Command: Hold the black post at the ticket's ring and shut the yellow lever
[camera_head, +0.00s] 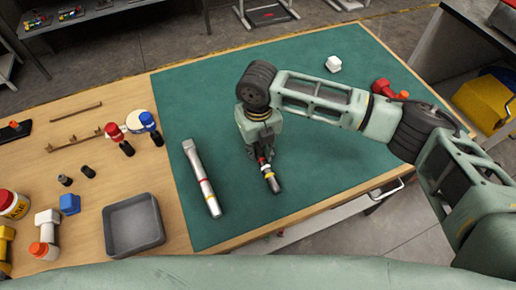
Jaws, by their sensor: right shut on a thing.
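My right gripper (262,152) points down over the green mat. It is shut on a dark post (271,182) with red, white and yellow rings; its fingers hide the upper part. The post's free lower end points toward the mat's front edge. I cannot tell whether it touches the mat. No ticket can be made out, and I cannot make out a yellow lever. My left gripper is not in view.
A silver tube (202,178) with coloured rings lies on the green mat (330,180), left of my gripper. A grey tray (133,226) and several small parts stand on the wood at left.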

